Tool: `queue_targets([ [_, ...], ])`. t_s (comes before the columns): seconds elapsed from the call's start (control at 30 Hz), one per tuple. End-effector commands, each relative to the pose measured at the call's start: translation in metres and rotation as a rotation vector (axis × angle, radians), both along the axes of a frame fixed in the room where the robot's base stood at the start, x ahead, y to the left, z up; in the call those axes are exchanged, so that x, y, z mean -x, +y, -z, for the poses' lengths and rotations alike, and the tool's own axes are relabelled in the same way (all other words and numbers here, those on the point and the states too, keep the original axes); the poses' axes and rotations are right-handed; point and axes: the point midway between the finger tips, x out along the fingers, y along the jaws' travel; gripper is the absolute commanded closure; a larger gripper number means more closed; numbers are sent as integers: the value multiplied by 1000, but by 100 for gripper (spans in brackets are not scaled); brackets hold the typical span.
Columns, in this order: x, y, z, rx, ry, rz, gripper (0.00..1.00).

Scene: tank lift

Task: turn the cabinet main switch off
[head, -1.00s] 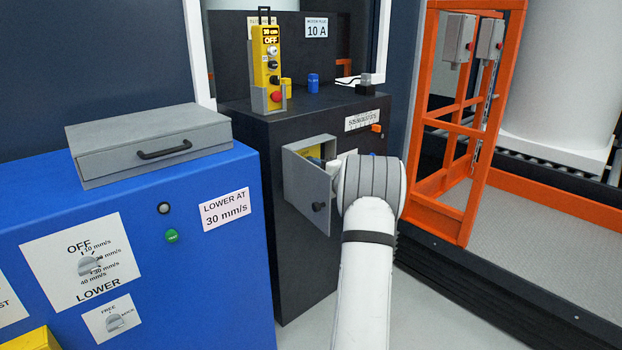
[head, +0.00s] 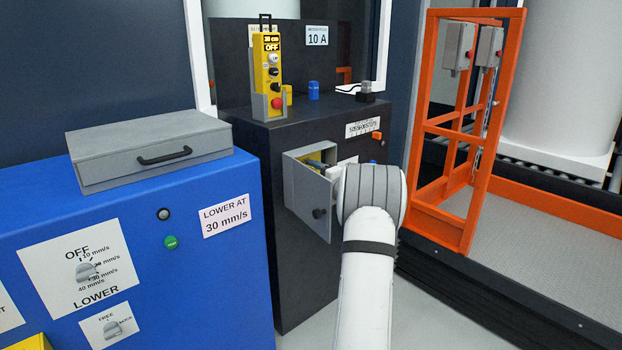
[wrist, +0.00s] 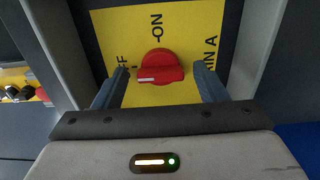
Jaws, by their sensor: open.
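The main switch (wrist: 158,67) is a red rotary knob on a yellow plate (wrist: 190,25) inside a small box. Its grip bar lies roughly level in the wrist view. A white mark on the bar's left end points toward the partly covered OFF label; ON is printed above. My gripper (wrist: 161,72) is open, with one blue-grey finger on each side of the knob and a visible gap to each. In the head view, the black cabinet (head: 297,235) has its grey box door (head: 308,200) swung open. My wrist hides the switch there.
A yellow pendant (head: 267,75) stands in a holder on the cabinet top, near a blue knob (head: 313,90). The blue console (head: 215,270) with a grey case (head: 150,148) is at left. An orange frame (head: 470,190) stands at right.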

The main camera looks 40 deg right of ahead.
Motion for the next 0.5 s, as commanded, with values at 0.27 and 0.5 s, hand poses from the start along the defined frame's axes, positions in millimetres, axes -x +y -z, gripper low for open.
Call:
queue_targets([
  [0.27, 9, -2, -1, -2, 1, 2, 34],
  [0.5, 49, -5, -2, -2, 2, 3, 34],
])
